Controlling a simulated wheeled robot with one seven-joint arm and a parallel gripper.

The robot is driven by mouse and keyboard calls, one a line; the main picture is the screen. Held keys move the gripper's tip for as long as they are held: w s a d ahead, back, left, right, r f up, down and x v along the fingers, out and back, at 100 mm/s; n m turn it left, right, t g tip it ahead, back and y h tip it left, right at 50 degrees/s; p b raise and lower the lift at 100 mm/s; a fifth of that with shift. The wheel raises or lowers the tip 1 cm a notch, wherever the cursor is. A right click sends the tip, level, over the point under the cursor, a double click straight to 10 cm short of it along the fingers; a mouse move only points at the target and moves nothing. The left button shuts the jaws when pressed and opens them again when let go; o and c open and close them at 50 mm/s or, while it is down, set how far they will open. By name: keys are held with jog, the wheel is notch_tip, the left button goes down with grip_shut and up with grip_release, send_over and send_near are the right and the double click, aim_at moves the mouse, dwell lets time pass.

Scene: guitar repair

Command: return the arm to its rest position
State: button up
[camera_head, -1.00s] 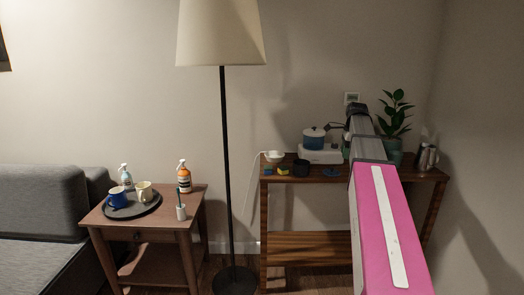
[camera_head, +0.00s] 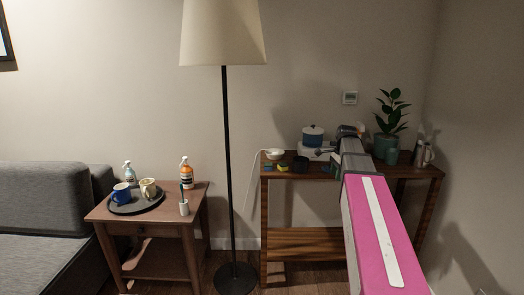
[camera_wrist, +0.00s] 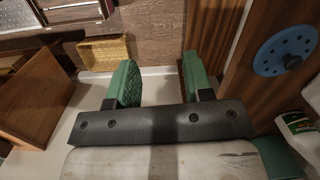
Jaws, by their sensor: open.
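My arm (camera_head: 380,230), with a pink link and grey segments, reaches from the lower right toward the wooden console table in the head view. My gripper (camera_wrist: 160,78) shows in the wrist view with its two green fingers spread apart. Nothing is between the fingers; the floor and a pale strip show beyond them. In the head view the gripper is small and its fingers are hard to make out near the tabletop.
A blue disc (camera_wrist: 285,50) and a white bottle (camera_wrist: 300,128) lie right of the fingers. A floor lamp (camera_head: 228,170) and side table (camera_head: 160,227) stand left.

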jog(key=s+a+f+n, duration=0.4)
jog(key=s+f+n, duration=0.1)
jog(key=f, duration=0.4)
jog(key=s+a+f+n, duration=0.4)
jog(key=s+f+n, duration=0.2)
jog(key=s+f, duration=0.2)
jog(key=s+a+f+n+h, duration=0.1)
jog(key=s+a+f+n, duration=0.4)
jog(key=f, duration=0.5)
jog(key=shift+s+f, duration=0.15)
jog(key=shift+s, duration=0.7)
